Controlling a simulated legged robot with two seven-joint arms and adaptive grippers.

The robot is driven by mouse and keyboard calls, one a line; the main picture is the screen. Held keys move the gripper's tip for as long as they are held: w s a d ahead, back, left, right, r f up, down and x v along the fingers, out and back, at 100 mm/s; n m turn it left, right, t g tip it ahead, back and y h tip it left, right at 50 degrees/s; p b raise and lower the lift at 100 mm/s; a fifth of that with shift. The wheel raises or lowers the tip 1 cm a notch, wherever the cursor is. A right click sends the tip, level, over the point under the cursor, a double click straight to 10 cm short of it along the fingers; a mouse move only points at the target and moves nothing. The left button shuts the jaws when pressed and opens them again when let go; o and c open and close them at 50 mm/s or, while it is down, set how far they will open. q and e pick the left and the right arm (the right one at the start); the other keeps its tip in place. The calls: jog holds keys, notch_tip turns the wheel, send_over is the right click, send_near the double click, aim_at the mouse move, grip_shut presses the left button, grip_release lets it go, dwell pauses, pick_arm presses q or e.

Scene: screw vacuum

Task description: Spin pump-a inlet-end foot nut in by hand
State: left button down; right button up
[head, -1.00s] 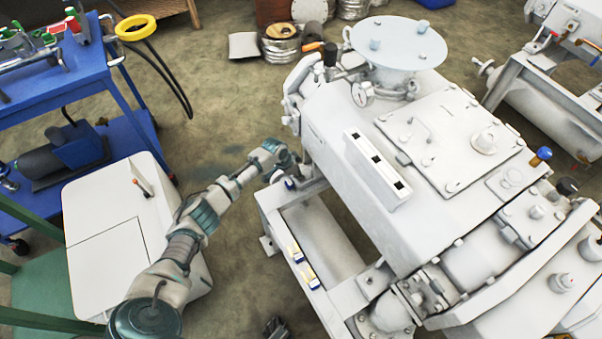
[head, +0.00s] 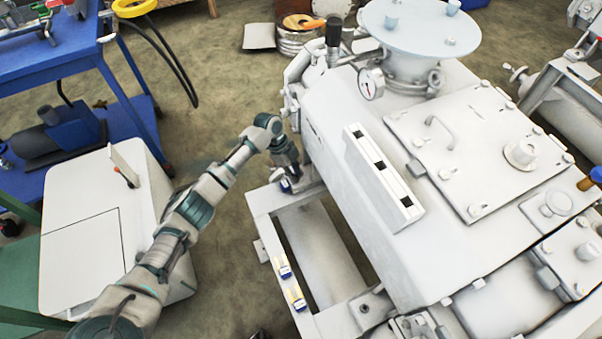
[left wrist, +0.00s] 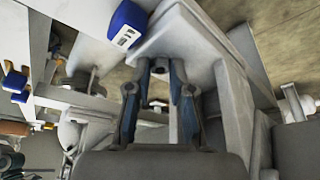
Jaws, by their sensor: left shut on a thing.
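The large pale-grey vacuum pump (head: 345,190) stands on a pale frame (head: 262,205) in the head view. My left gripper (head: 289,178) reaches down beside the pump's far-left corner, at the frame's far end. In the left wrist view my left gripper (left wrist: 160,68) has its two fingers close together on a small dark round piece (left wrist: 158,75), which I take to be the foot nut. The fingers hide most of it, and how far it is threaded cannot be seen. Only a dark sliver at the head view's bottom edge may be my right gripper (head: 259,335).
Blue-and-white blocks (head: 283,267) sit on the frame's left rail; another blue block (left wrist: 127,22) is close to my left fingers. A white cabinet (head: 75,250) and a blue cart (head: 120,95) stand left. Open floor (head: 215,130) lies between cart and pump.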

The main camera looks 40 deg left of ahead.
pick_arm(q)
jog(key=shift+w+a+m+b, duration=0.1)
jog(key=shift+a+m+b, duration=0.1)
jog(key=shift+m+b, duration=0.3)
jog(key=shift+r, duration=0.2)
jog(key=shift+a, duration=0.1)
jog(key=c, duration=1.1)
grip_release()
jog(key=shift+w, duration=0.1)
jog(key=shift+o, duration=0.4)
jog(key=shift+f+m, duration=0.15)
jog(key=shift+m, duration=0.15)
jog(key=w+v, duration=0.1)
jog(key=v, duration=1)
jog(key=shift+s+a+r, duration=0.3)
jog(key=shift+s+r, duration=0.05)
jog(key=shift+r, duration=0.05)
